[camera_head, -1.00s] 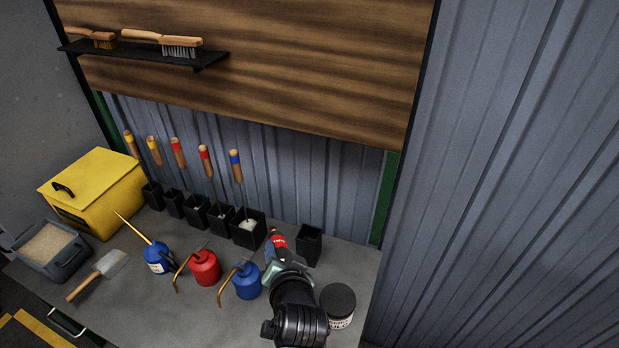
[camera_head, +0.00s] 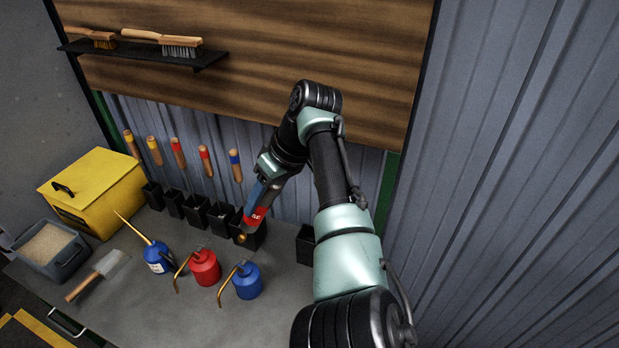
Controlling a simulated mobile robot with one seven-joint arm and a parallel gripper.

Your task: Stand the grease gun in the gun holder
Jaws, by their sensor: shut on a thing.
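My gripper (camera_head: 266,183) is shut on the grease gun (camera_head: 257,212), a slim tool with a red labelled band, a blue part and a brass-coloured tip. It is tilted, tip down and to the left, and appears in front of the large black box (camera_head: 262,238) on the bench; the gap between them cannot be judged. A separate black open box (camera_head: 305,244) at the bench's right, probably the gun holder, is partly hidden by my arm. No gun shows in its visible part.
Several black boxes with upright coloured handles (camera_head: 205,160) line the back. Blue (camera_head: 247,281) and red (camera_head: 205,268) oil cans and another blue can (camera_head: 158,257) stand in front. A yellow box (camera_head: 92,190), grey bin (camera_head: 45,254) and scraper (camera_head: 98,275) are left.

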